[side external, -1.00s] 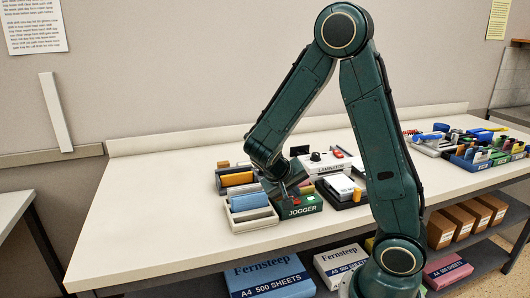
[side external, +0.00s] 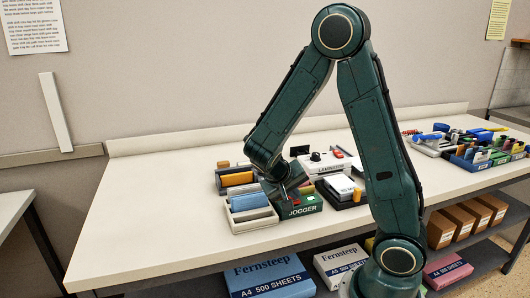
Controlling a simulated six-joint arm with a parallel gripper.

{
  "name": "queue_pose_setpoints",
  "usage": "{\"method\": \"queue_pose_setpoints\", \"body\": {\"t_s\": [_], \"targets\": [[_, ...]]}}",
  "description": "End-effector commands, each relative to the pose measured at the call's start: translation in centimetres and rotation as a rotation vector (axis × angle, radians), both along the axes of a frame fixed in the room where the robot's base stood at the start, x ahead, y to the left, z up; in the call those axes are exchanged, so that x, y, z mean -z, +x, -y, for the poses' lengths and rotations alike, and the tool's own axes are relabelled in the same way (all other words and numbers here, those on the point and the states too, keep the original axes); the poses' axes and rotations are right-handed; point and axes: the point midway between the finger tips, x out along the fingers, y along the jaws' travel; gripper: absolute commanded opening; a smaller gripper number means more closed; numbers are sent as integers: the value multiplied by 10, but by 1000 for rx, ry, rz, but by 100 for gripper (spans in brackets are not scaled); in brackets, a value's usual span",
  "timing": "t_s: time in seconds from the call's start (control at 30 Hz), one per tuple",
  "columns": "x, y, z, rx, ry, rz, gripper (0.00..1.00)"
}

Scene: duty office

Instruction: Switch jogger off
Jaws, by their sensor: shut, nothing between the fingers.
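The jogger (side external: 303,210) is a green box with its name in white on the front, standing near the table's front edge. A small red part, perhaps its switch, shows on its top; its position is too small to tell. My gripper (side external: 288,199) is dark, points down and is shut and empty right at the jogger's left top side. I cannot tell whether the fingertips touch it, as the wrist hides part of the top.
A cream tray with blue contents (side external: 252,226) stands close at the left. The white laminator (side external: 322,164) is behind, and a black-and-white device (side external: 341,190) stands at the right. The table's left part is clear.

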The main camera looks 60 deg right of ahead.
Motion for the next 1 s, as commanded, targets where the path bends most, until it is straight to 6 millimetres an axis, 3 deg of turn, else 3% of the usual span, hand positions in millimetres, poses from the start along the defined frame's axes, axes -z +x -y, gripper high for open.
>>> {"method": "queue_pose_setpoints", "body": {"t_s": [0.63,1.0], "targets": [[3,0,0,-1,0,-1,0],[-8,1,1,0,0,0,0]]}}
